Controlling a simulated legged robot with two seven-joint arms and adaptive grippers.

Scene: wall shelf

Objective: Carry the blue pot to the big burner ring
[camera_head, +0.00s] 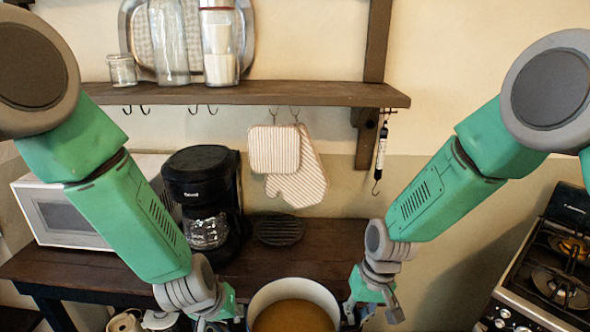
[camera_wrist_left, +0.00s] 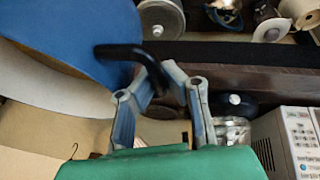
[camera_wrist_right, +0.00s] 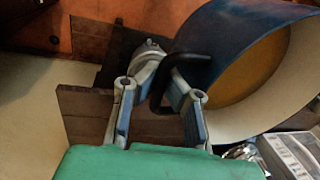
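The blue pot (camera_head: 257,297) is between my two grippers at the bottom middle of the head view, with a pale inside and an orange-brown fill or floor. Its blue wall also shows in the left wrist view (camera_wrist_left: 75,40) and the right wrist view (camera_wrist_right: 205,45). My left gripper (camera_wrist_left: 160,68) is shut around one black handle (camera_wrist_left: 120,52). My right gripper (camera_wrist_right: 163,78) is shut around the opposite black handle (camera_wrist_right: 186,58). The stove (camera_head: 515,300) is at the right, with burner rings (camera_head: 558,290) on top; I cannot tell which is the big one.
A dark wooden table (camera_head: 330,250) carries a black coffee maker (camera_head: 203,190), a white microwave (camera_head: 62,215) and a round black trivet (camera_head: 278,230). A shelf (camera_head: 300,94) with jars and hanging mitts is above. A gap separates the table from the stove.

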